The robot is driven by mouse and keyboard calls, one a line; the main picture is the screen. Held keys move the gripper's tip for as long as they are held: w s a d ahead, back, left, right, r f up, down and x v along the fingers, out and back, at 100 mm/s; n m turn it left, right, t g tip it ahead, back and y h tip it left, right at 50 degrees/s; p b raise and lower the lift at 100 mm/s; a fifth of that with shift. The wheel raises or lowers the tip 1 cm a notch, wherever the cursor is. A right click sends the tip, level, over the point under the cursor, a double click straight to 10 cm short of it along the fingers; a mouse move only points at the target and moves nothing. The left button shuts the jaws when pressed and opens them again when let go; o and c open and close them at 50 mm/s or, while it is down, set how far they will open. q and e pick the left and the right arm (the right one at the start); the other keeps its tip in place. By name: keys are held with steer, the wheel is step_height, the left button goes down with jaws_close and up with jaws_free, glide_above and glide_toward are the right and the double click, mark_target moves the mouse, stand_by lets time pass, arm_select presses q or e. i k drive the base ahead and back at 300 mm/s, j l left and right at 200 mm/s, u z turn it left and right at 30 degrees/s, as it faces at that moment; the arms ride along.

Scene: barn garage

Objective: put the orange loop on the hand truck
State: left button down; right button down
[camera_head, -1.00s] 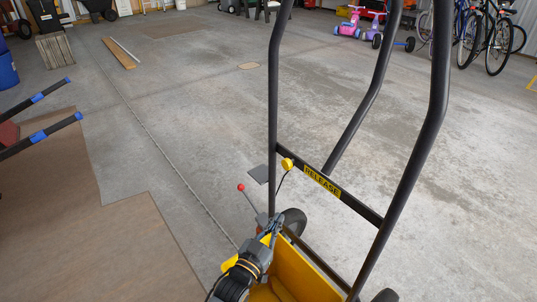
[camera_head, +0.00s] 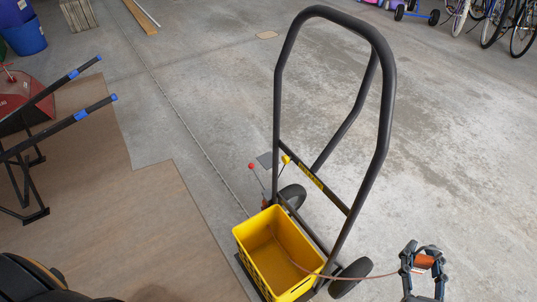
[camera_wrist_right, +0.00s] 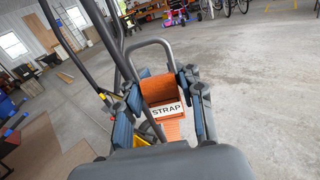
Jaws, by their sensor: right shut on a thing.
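The hand truck (camera_head: 382,130) stands upright on the concrete, with a tall black looped handle and a yellow crate (camera_head: 262,262) at its base. My right gripper (camera_head: 423,262) is to the right of the hand truck, beyond its right wheel. It is shut on an orange strap piece (camera_head: 424,261), seen in the right wrist view between the fingers with a white "STRAP" label (camera_wrist_right: 167,110). This is probably the orange loop. A thin reddish-brown line (camera_head: 340,277) runs from the crate to the gripper. No left gripper fingers show; a dark arm part of mine is at lower left.
A red wheelbarrow (camera_head: 18,100) with blue-gripped handles stands at left on brown board (camera_head: 100,205). Blue bins (camera_head: 22,38) and a wooden plank (camera_head: 140,15) are behind. Bicycles (camera_head: 490,22) stand at upper right.

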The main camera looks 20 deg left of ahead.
mark_target(267, 159)
steer(key=j+u, duration=0.3)
steer(key=u, duration=0.15)
steer(key=j+u, duration=0.25)
steer(key=u, duration=0.25)
steer(key=i+j+u, duration=0.25)
steer(key=i+j, duration=0.55)
steer(key=i+j+u, duration=0.3)
steer(key=i+j, duration=0.45)
steer(key=i+l+z, duration=0.2)
steer(key=i+z, duration=0.75)
steer(key=i+j+z, duration=0.1)
steer(key=i+z, duration=0.35)
steer(key=i+j+z, duration=0.45)
steer(key=i+z, duration=0.3)
steer(key=z, duration=0.15)
steer(key=i+z, duration=0.25)
steer(key=z, duration=0.2)
steer(key=i+j+z, duration=0.15)
steer(key=i+z, duration=0.25)
steer(key=i+j+z, duration=0.1)
steer(key=z, duration=0.35)
steer(key=i+j+z, duration=0.2)
steer(key=j+z, duration=0.25)
steer(key=i+j+z, duration=0.45)
steer(key=z, duration=0.3)
steer(key=i+j+z, duration=0.1)
steer(key=j+z, duration=0.6)
steer(key=j, duration=0.15)
steer(key=i+j+z, duration=0.1)
steer(key=j+z, duration=0.3)
